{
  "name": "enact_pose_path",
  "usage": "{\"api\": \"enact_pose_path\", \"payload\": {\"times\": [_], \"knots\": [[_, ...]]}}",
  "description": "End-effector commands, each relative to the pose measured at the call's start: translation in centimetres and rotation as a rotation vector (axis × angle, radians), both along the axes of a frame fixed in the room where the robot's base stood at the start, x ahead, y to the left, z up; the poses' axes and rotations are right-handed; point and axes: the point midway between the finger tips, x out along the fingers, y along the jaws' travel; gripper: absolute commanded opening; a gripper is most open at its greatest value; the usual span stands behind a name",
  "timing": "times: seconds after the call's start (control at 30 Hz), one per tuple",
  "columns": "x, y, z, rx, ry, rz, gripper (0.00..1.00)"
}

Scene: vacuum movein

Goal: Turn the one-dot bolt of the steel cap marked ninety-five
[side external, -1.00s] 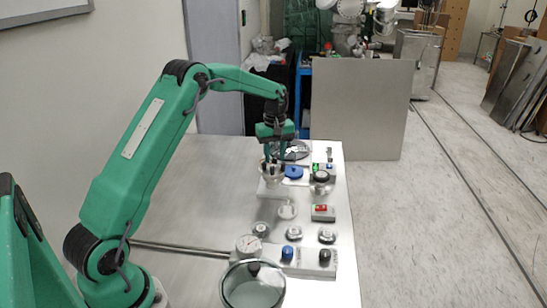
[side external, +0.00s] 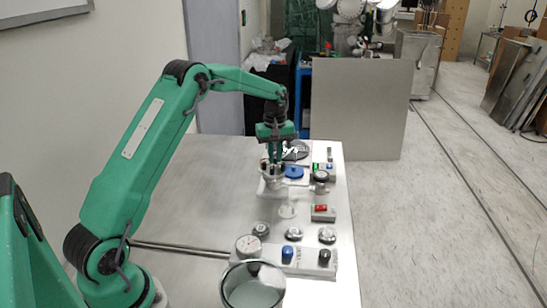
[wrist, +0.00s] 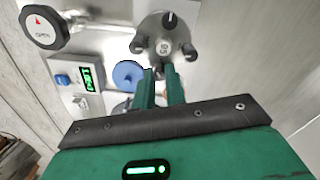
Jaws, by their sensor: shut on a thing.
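The steel cap (wrist: 149,31) is a round grey piece with a marked face, probably ninety-five, seen at an angle in the wrist view. Dark bolts stand around its rim; one bolt (wrist: 190,52) is to the right and another (wrist: 137,45) to the left. My gripper (wrist: 160,73) is shut on a bolt at the near edge of the cap, which the fingers mostly hide. The dots on the bolts are too small to read. In the side view my gripper (side external: 276,162) points down at the cap (side external: 271,184) at the far end of the table.
A blue knob (wrist: 127,75), a box with a green display (wrist: 85,78) and a dark round OPEN knob (wrist: 45,28) lie left of the cap. A glass-lidded pot (side external: 252,292) stands at the table's near end. The table's left half is mostly clear.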

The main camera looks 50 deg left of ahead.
Motion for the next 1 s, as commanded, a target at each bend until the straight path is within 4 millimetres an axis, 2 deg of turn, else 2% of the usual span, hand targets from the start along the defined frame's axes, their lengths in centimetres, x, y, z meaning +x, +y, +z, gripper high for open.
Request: {"api": "enact_pose_path", "payload": {"times": [0.6,1.0], "knots": [[0.01,0.03,0.08,0.000,-0.001,-0.430,0.00],[0.03,0.03,0.10,0.000,-0.001,-0.561,0.00]]}}
